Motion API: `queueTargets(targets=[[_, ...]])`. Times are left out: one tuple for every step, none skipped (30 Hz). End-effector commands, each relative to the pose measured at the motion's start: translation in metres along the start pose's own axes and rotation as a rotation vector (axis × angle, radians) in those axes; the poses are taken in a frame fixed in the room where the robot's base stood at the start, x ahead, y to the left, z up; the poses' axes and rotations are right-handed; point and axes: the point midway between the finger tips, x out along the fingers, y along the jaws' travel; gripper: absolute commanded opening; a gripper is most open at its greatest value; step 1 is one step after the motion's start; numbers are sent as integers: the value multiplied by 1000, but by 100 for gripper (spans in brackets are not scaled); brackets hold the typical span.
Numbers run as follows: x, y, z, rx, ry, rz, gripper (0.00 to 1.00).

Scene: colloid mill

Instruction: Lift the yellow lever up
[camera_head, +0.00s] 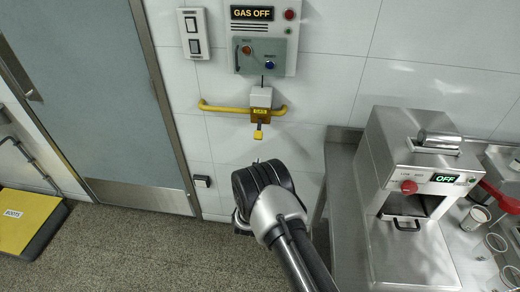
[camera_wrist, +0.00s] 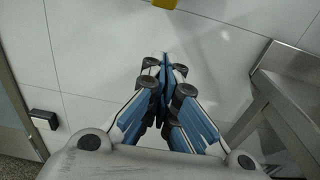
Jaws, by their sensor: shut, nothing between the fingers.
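The yellow lever (camera_head: 258,133) hangs down from a yellow block marked GAS, which is on a yellow pipe on the tiled wall. In the wrist view only a yellow piece (camera_wrist: 165,3) shows, cut off by the top edge; it appears to be the lever's end. My gripper (camera_wrist: 166,58) is shut and empty, with its fingertips together and pointing toward the wall. It is below the lever and apart from it. In the head view my wrist hides most of the gripper.
A gas panel (camera_head: 262,56) reading GAS OFF is above the pipe (camera_head: 222,108). A grey door (camera_head: 85,95) is on the left. On the right, a steel machine (camera_head: 410,160) stands on a steel counter (camera_head: 343,175). A small black wall fixture (camera_head: 203,181) is low on the wall.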

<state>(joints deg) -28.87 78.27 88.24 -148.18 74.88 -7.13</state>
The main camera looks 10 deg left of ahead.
Motion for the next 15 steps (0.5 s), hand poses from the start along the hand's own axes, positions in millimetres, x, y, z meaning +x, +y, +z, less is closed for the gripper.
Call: queueTargets(targets=[[0,0,0,0,0,-1,0],[0,0,0,0,0,-1,0],[0,0,0,0,0,-1,0],[0,0,0,0,0,-1,0],[0,0,0,1,0,-2,0],[1,-1,0,1,0,-2,0],[2,-1,0,1,0,-2,0],[4,-1,0,1,0,-3,0],[8,-1,0,1,-1,-4,0],[11,-1,0,2,-1,-4,0],[15,-1,-1,2,-1,-4,0],[21,-1,-1,3,-2,-4,0],[26,-2,-1,3,-2,-4,0],[32,-2,-1,3,-3,-4,0],[40,-2,-2,2,-2,-5,0]])
